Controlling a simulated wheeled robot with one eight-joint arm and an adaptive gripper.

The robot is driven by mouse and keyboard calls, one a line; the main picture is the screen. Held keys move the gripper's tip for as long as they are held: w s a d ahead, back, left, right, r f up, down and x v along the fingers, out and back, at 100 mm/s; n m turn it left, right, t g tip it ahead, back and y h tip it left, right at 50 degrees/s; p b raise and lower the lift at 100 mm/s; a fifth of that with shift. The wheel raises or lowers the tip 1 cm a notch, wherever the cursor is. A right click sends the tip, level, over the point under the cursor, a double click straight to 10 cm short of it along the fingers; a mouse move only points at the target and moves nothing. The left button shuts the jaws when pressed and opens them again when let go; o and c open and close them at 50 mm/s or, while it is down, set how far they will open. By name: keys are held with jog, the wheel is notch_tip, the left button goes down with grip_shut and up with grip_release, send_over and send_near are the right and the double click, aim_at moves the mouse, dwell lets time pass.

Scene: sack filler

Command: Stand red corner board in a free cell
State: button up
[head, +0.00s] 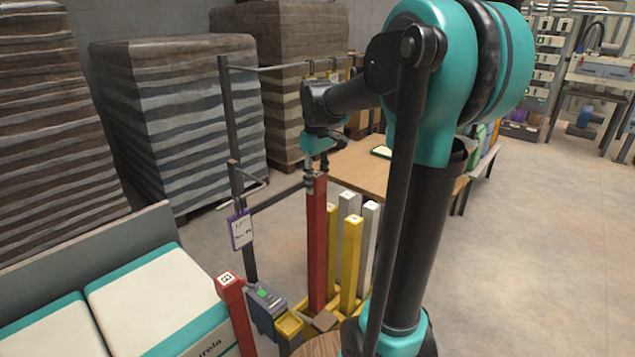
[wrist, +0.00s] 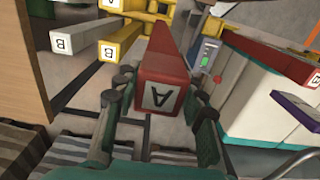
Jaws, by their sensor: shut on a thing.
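A red corner board (head: 317,250) hangs upright below my gripper (head: 312,182) in the head view. My gripper is shut on its top end. In the wrist view the board (wrist: 163,62) lies between the two fingers of my gripper (wrist: 160,92), its end label "A" facing the camera. Its foot is down at the yellow rack (head: 298,336); I cannot tell whether it is inside a cell or just above one. Yellow boards (head: 350,262) and white boards (head: 369,235) stand upright just right of it. The cells are largely hidden.
Another red board (head: 235,310) with a labelled top stands at front left, beside a blue-grey device (head: 266,305). White and teal sacks (head: 150,300) lie at left. A dark post (head: 243,215) with a purple-edged tag (head: 241,230) stands close by. A wooden table (head: 375,168) is behind.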

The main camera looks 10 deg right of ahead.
jog(key=shift+w, duration=0.1)
jog(key=w+a, duration=0.2)
jog(key=shift+w+f, duration=0.3)
jog(key=shift+f, duration=0.05)
dwell(0.3)
jog(key=shift+f, duration=0.1)
jog(key=shift+f, duration=0.2)
dwell(0.3)
jog(key=shift+f, duration=1.6)
